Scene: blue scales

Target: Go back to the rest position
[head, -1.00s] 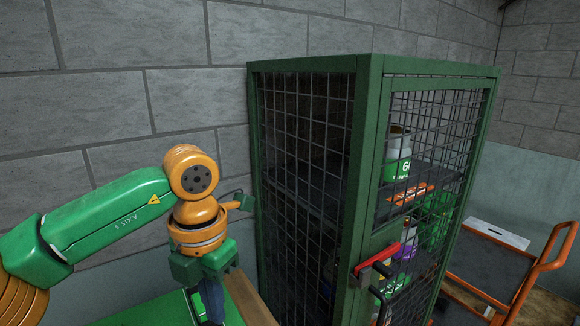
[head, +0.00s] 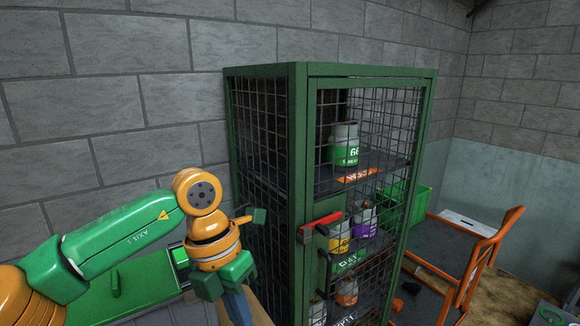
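My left arm comes in from the left. My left gripper (head: 238,305) points down at the bottom edge of the head view, left of the green mesh cabinet (head: 298,150). My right gripper is out of view. The cabinet door with a red handle (head: 320,222) looks closed.
Inside the cabinet, a green-labelled canister (head: 344,150) stands on the upper shelf, with several containers below. An orange-framed cart (head: 484,240) and a green crate (head: 408,200) stand to the right. A grey block wall (head: 110,90) is behind.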

